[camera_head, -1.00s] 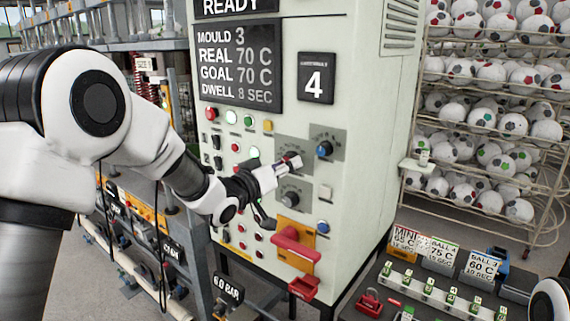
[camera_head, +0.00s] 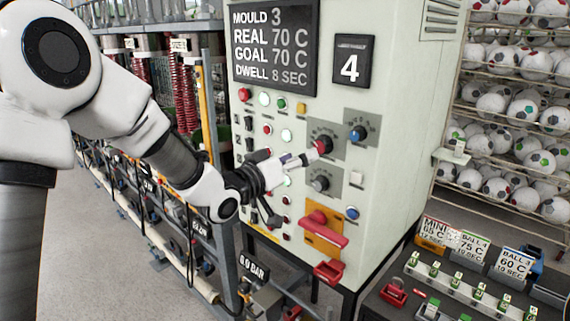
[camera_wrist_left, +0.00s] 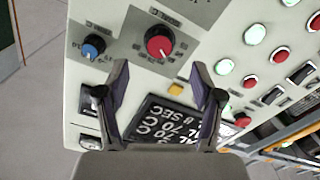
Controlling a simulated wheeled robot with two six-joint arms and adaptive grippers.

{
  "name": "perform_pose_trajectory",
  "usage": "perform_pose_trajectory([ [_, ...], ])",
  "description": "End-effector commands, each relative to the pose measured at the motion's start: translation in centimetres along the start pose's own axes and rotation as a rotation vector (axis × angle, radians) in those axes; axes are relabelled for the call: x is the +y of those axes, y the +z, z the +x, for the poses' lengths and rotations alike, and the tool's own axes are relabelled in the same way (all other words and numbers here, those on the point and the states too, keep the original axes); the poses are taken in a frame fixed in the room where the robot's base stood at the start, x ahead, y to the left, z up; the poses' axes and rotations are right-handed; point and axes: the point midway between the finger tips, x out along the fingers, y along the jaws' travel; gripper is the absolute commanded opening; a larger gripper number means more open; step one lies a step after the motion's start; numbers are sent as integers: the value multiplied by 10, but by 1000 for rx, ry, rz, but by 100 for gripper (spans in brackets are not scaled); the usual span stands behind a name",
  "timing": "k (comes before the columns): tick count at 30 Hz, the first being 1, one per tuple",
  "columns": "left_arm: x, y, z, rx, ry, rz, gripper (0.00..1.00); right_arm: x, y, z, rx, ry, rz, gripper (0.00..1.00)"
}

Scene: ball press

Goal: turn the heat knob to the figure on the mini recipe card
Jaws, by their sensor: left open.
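The red knob (camera_head: 323,146) is on the pale machine's front panel, and I take it for the heat knob. It also shows in the left wrist view (camera_wrist_left: 159,42), just beyond the fingertips. My left gripper (camera_head: 303,159) is open and empty in front of the knob, its fingers (camera_wrist_left: 158,72) apart and seemingly clear of it. The mini recipe card (camera_head: 436,232) stands at the lower right and reads MINI, 65 C; its seconds line is too small to be sure. The display (camera_head: 274,45) reads MOULD 3, REAL 70 C, GOAL 70 C, DWELL 8 SEC.
A blue knob (camera_head: 357,133) sits right of the red one, and a grey knob (camera_head: 320,183) below it. A red handle (camera_head: 322,232) juts out lower down. Other recipe cards (camera_head: 515,262) stand beside the mini card. A rack of balls (camera_head: 510,100) is behind.

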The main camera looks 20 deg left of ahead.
Motion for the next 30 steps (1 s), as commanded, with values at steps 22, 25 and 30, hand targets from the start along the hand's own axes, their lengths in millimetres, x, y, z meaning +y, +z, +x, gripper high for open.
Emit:
perform_pose_trajectory([
  [22,0,0,-52,0,0,0,67,0,0,0,0,0,0,100],
  [25,-8,16,-50,-24,-11,-9,67,0,0,3,0,0,0,100],
  [30,-45,120,-46,-198,-71,-39,67,0,0,15,0,0,0,100],
])
